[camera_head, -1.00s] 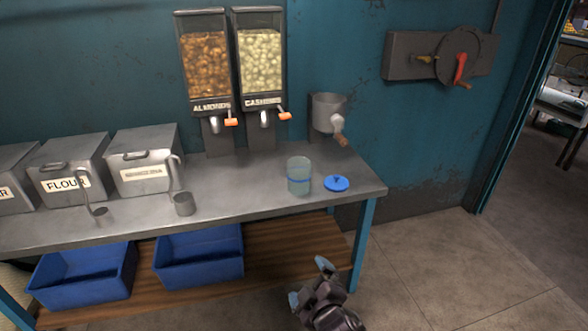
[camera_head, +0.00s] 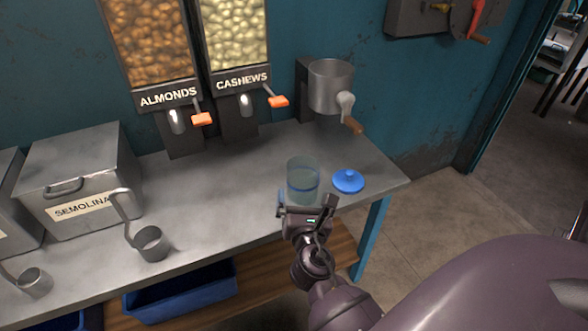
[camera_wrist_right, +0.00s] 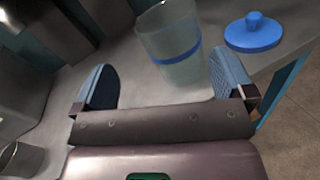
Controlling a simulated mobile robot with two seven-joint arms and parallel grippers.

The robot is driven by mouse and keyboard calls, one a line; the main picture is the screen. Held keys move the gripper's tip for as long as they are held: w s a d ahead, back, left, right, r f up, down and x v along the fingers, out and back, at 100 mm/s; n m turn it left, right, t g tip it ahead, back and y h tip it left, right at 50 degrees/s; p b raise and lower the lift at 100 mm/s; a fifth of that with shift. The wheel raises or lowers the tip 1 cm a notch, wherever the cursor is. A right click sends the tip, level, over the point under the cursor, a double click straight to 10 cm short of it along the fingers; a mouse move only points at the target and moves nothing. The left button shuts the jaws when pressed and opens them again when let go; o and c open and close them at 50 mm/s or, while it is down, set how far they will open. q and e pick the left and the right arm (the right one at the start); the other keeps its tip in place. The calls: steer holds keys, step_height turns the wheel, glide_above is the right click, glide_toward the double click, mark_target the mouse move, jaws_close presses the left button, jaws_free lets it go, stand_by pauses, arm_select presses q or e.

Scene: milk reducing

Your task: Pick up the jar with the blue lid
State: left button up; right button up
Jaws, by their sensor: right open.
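The jar (camera_head: 303,172) is a clear glass vessel with a blue band, standing upright on the metal table near its front right. Its blue lid (camera_head: 348,181) lies on the table just right of the jar, not on it. In the right wrist view the jar (camera_wrist_right: 172,45) stands beyond the fingers and the blue lid (camera_wrist_right: 254,33) is at the upper right. My right gripper (camera_head: 307,203) is at the table's front edge, before the jar, open and empty. Its two blue-padded fingers (camera_wrist_right: 163,88) are spread wide, pointing toward the jar. My left gripper is not in view.
A wall-mounted grinder (camera_head: 331,88) with a wooden-handled crank is behind the jar. Almond and cashew dispensers (camera_head: 236,50) hang at the back. A semolina bin (camera_head: 75,180) and metal scoops (camera_head: 152,244) are at left. The table between the scoops and jar is clear.

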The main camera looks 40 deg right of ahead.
mark_target(304, 179)
steer(key=w+d+n, duration=0.2)
steer(key=shift+w+d+r, duration=0.15)
steer(key=shift+w+r, duration=0.1)
steer(key=shift+w, duration=0.05)
steer(key=shift+x, duration=0.8)
steer(key=x, duration=0.5)
steer(key=shift+s+d, duration=0.1)
steer(key=shift+s, duration=0.05)
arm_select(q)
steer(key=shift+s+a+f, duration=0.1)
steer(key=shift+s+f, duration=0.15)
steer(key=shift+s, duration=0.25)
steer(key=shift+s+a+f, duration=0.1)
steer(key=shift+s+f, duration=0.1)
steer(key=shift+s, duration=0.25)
arm_select(e)
steer(key=c, duration=0.9)
steer(key=shift+c, duration=0.2)
